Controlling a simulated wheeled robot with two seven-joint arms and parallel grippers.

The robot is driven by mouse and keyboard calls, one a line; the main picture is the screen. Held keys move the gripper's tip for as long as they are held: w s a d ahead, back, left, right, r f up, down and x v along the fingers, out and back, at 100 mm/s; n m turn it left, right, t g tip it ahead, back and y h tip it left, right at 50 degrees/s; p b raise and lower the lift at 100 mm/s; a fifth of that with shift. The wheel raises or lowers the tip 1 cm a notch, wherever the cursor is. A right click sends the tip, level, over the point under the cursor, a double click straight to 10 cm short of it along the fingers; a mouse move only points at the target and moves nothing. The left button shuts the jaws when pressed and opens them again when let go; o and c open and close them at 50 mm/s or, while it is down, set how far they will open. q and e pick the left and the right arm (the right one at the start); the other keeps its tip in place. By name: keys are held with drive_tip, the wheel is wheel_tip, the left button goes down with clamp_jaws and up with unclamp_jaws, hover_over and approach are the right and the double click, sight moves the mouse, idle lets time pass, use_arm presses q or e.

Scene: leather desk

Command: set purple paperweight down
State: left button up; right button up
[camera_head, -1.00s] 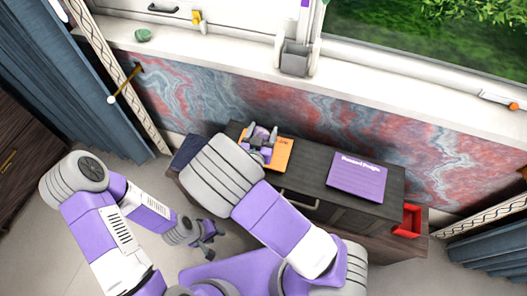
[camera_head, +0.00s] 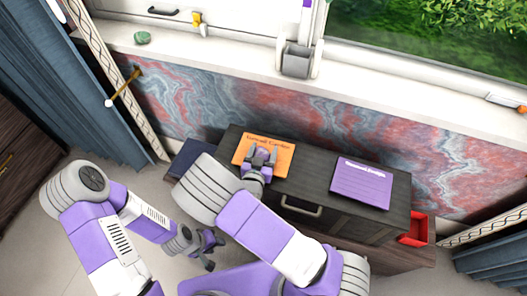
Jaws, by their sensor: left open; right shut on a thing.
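My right gripper (camera_head: 262,158) is over the front part of the orange book (camera_head: 272,146), which lies on the left part of the dark desk-top cabinet (camera_head: 318,168). It is shut on the purple paperweight (camera_head: 263,152), of which only a small patch shows between the grey fingers. I cannot tell whether the paperweight touches the book. My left gripper (camera_head: 212,252) is open and empty, low in front of the cabinet's left end.
A purple book (camera_head: 361,184) lies on the cabinet's right part, with bare dark top between the two books. A red open tray (camera_head: 416,229) is at the right end. A dark blue item (camera_head: 192,156) is at the left. The window sill (camera_head: 220,58) runs behind.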

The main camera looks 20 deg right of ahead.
drive_tip(key=o, duration=1.2)
drive_tip(key=shift+f, duration=0.1)
drive_tip(key=shift+s+a+r+p, duration=0.2)
drive_tip(key=shift+s+r+p, duration=0.05)
drive_tip(key=shift+p, duration=0.05)
drive_tip(key=p+v, duration=0.2)
drive_tip(key=v, duration=0.9)
drive_tip(key=shift+s, duration=0.2)
drive_tip(key=shift+a, duration=0.15)
